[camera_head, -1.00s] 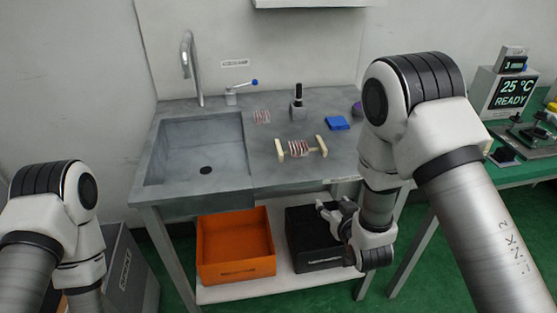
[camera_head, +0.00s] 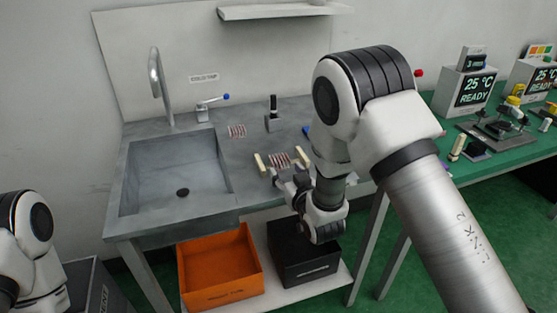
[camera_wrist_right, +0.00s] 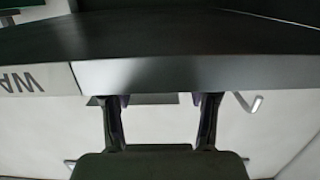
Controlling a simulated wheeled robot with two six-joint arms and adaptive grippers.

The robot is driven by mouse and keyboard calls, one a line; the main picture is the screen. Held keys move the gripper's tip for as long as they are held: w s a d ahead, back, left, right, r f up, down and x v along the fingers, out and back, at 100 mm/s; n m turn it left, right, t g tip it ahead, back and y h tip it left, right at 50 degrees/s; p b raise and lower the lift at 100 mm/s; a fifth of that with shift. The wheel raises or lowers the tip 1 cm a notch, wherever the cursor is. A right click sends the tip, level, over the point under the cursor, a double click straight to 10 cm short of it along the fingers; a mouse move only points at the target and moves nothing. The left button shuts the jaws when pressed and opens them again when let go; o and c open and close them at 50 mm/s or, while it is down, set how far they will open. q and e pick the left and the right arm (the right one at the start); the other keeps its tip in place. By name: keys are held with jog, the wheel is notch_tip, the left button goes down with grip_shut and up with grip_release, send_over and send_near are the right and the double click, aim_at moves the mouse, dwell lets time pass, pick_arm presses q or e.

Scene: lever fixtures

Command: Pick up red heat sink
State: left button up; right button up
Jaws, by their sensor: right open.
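A second red-striped finned piece (camera_head: 237,130) lies farther back, near the tap; I cannot tell which one is the task's. In the right wrist view the right gripper (camera_wrist_right: 160,104) is open and empty, facing a dark edge. My left arm shows at the left, its gripper out of view.
The sink basin (camera_head: 180,172) is left of the heat sinks. A cold tap lever (camera_head: 211,101) and a black upright handle (camera_head: 273,112) stand behind. An orange crate (camera_head: 218,291) and a black crate (camera_head: 305,274) sit on the shelf below. A green table (camera_head: 480,155) is at right.

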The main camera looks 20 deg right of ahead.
aim_at(282, 165)
jog(key=w, duration=0.4)
jog(key=shift+w+f, duration=0.4)
jog(key=shift+s, duration=0.1)
jog(key=c, duration=0.8)
jog(key=shift+c, duration=0.2)
